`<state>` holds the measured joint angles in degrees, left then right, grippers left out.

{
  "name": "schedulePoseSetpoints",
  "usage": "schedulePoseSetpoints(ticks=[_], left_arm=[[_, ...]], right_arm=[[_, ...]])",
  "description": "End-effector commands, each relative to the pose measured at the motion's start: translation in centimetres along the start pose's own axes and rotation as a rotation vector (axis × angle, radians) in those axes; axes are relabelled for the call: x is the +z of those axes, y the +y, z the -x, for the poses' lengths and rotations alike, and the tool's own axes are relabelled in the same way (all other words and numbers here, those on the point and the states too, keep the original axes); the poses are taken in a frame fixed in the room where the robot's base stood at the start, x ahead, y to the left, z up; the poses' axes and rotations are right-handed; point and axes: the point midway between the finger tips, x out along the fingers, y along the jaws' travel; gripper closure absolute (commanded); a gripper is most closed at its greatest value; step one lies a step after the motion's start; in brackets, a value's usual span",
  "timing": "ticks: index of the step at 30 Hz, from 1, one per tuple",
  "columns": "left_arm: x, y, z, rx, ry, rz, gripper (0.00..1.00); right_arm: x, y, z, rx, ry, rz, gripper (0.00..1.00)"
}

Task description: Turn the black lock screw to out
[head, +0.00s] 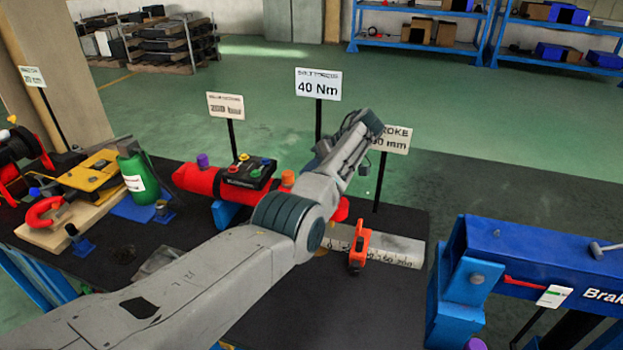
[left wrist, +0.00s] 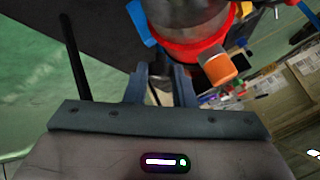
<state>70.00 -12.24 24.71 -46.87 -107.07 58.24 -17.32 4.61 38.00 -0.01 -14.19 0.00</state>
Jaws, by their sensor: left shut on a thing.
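The red cylinder (head: 195,180) lies on the dark table, with my left arm across its right part. Its orange knob (head: 287,178) shows just beside my arm. In the left wrist view the red cylinder's end (left wrist: 190,45) and the orange knob (left wrist: 218,68) are close in front of my left gripper (left wrist: 163,75). The two fingers are close together on a small dark part below the cylinder's end, apparently the black lock screw; its turn position cannot be read. In the head view my arm hides the lock screw and the fingertips. My right gripper is out of view.
A scale block (head: 395,250) with an orange slider (head: 358,250) lies right of my arm. Sign posts, including the 40 Nm sign (head: 318,85), rise close behind. A blue frame (head: 530,250) stands at right.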

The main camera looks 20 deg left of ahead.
Motion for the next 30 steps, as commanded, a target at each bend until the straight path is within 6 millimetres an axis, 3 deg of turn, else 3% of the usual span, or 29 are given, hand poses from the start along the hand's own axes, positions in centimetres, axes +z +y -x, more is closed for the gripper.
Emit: schedulePoseSetpoints(ticks=[16, 17, 20, 30], left_arm=[[-0.09, 0.00, 0.15, -0.011, 0.000, 0.013, 1.00], [-0.08, 0.00, 0.15, -0.011, 0.000, 0.013, 0.73], [-0.06, 0.01, 0.12, -0.011, 0.000, 0.013, 0.55], [-0.36, -0.18, 0.10, -0.012, 0.000, 0.012, 0.55]], right_arm=[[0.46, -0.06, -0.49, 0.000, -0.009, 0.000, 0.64], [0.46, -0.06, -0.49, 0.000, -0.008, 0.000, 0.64], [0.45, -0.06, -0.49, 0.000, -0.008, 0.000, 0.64], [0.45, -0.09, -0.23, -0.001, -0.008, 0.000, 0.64]])
